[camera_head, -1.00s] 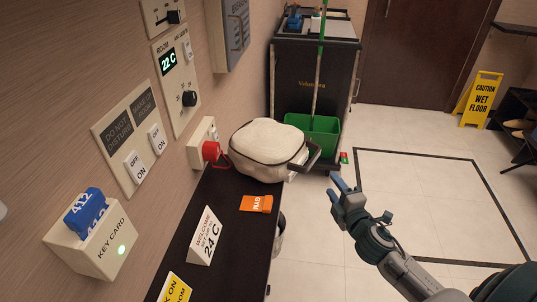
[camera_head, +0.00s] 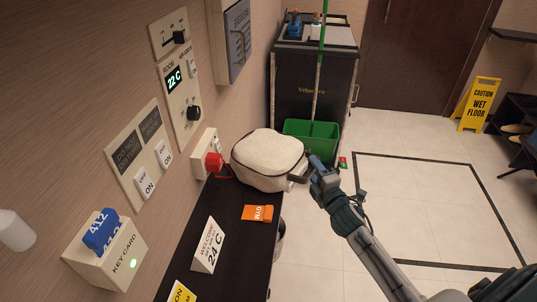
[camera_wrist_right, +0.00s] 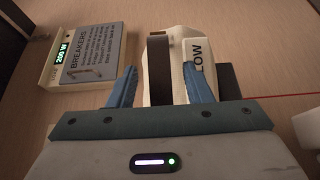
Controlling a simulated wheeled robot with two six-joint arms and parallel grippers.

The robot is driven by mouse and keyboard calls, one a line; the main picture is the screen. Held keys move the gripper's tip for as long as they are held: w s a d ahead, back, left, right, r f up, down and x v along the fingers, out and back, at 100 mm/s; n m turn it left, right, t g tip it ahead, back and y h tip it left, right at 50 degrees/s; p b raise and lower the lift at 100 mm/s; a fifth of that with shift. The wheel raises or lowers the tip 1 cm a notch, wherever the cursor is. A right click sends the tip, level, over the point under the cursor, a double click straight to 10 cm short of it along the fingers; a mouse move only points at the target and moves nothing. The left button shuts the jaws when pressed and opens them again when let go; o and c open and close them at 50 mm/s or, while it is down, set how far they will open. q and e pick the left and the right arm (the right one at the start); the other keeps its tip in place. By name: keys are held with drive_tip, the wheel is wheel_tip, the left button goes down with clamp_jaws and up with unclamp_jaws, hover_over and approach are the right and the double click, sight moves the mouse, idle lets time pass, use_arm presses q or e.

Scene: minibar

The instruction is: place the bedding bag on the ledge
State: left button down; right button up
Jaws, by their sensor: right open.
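The bedding bag (camera_head: 268,160) is cream with dark piping and sits at the far end of the black ledge (camera_head: 240,240), by the wall. Its right side, with a dark handle (camera_head: 299,178), reaches toward the ledge's right edge. My right gripper (camera_head: 313,167) is at the handle side of the bag. In the right wrist view, my right gripper (camera_wrist_right: 153,88) is open, with its blue fingers on either side of the dark handle strap (camera_wrist_right: 159,70). The pale bag (camera_wrist_right: 183,45) with the letters "LOW" shows behind it. My left gripper is not in view.
A green bucket (camera_head: 312,140) and dark cart (camera_head: 314,85) are behind.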

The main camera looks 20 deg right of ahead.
drive_tip(key=shift+w, duration=0.65)
drive_tip(key=shift+s, duration=0.1)
clamp_jaws()
drive_tip(key=shift+r, duration=0.1)
